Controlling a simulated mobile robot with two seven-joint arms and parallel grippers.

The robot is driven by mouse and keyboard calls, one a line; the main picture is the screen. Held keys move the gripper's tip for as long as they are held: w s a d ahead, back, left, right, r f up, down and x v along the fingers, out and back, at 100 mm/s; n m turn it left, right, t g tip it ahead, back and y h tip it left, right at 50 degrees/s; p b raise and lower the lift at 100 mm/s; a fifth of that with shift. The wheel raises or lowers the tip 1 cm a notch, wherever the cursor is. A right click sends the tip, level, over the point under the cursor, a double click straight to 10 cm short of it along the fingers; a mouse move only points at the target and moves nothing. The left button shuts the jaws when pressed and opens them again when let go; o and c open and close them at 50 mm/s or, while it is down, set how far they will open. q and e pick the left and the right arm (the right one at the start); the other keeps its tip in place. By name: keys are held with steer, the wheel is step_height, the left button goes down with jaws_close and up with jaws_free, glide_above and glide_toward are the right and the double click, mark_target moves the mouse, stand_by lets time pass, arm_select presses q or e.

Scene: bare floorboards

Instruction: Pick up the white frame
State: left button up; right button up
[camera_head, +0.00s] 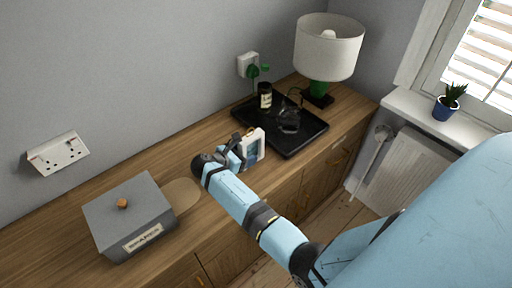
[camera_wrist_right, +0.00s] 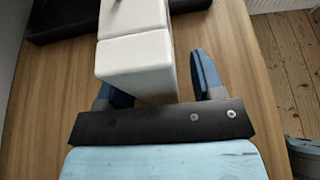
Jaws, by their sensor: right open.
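The white frame (camera_head: 253,146) stands upright on the wooden sideboard, in front of the black tray. In the head view my right gripper (camera_head: 238,150) is right beside it and covers part of it. In the right wrist view the white frame (camera_wrist_right: 135,55) shows as a thick white block with a seam across it. Its near end lies between the two blue fingers of my right gripper (camera_wrist_right: 160,82). The fingers are spread, with a clear gap on the right-hand side; contact on the left-hand side cannot be told. My left gripper is not in view.
A black tray (camera_head: 303,137) with a dark bottle (camera_head: 265,95) and a glass item lies behind the frame. A lamp (camera_head: 328,47) stands at the back right. A grey lidded box (camera_head: 128,212) and a round wooden board (camera_head: 183,194) are to the left.

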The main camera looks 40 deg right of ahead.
steer(key=shift+d, duration=0.1)
steer(key=shift+c, duration=1.3)
jaws_close()
steer(key=shift+r, duration=0.1)
step_height(320, 180, up, 20)
steer(key=p, duration=0.1)
